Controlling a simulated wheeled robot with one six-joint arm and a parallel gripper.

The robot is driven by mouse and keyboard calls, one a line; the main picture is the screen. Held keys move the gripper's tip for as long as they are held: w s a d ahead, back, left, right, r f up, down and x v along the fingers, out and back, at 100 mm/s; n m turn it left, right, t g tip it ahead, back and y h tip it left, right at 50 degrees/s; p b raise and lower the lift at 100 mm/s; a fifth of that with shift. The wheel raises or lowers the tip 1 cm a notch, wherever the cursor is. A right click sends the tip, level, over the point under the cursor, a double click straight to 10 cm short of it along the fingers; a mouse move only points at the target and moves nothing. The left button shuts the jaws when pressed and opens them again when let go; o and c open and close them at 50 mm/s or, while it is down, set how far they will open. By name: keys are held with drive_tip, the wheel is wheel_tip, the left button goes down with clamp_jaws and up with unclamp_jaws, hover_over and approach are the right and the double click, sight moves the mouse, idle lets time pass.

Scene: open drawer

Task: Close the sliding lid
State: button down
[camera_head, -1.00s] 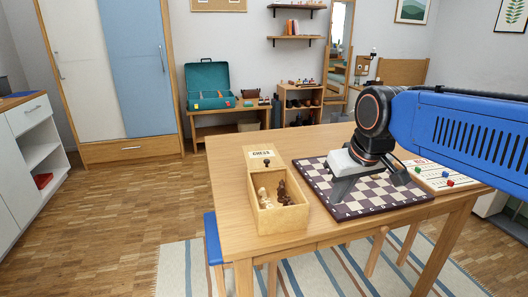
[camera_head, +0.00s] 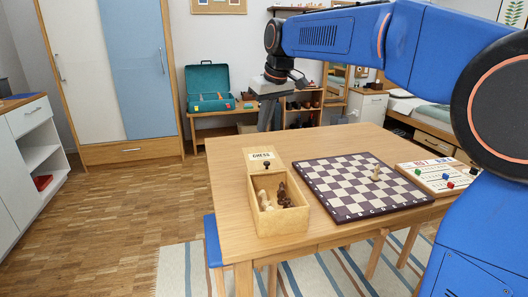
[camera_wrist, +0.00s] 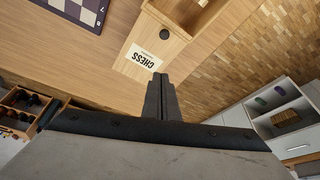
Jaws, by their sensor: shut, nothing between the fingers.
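The wooden chess box (camera_head: 282,222) stands near the front left of the table, its top open and light and dark chess pieces visible inside. Its sliding lid (camera_head: 278,154) extends from the box's far end, with a white CHESS label and a dark knob (camera_head: 267,165). My gripper (camera_head: 267,128) is shut and empty, pointing down above and beyond the lid's far end. In the wrist view, the shut fingertips (camera_wrist: 160,78) appear just beyond the lid's label (camera_wrist: 145,56), with the knob (camera_wrist: 165,33) and box (camera_wrist: 205,14) farther up. They look apart from the lid.
A chessboard (camera_head: 338,205) with one light piece (camera_head: 375,173) lies right of the box. A white game board (camera_head: 432,181) with coloured cubes lies at the table's right. The wooden table (camera_head: 228,182) is bare left of the box.

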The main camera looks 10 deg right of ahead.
hover_over(260, 165)
drive_tip(key=w, duration=0.2)
drive_tip(key=f, duration=0.9)
drive_tip(key=shift+s+a, duration=0.15)
drive_tip(key=shift+a, duration=0.25)
drive_tip(key=shift+s+d+f, duration=0.25)
drive_tip(key=shift+s+d, duration=0.1)
drive_tip(key=shift+s, duration=0.2)
drive_tip(key=shift+s+d+f, duration=0.2)
drive_tip(key=shift+s+d, duration=0.1)
drive_tip(key=shift+s, duration=0.2)
drive_tip(key=shift+s+d+f, duration=0.2)
drive_tip(key=shift+s+d, duration=0.05)
drive_tip(key=shift+s, duration=0.25)
drive_tip(key=shift+s, duration=0.15)
drive_tip(key=s+d, duration=0.1)
drive_tip(key=s, duration=1.7)
drive_tip(key=shift+s+d, duration=0.15)
drive_tip(key=shift+s, duration=0.15)
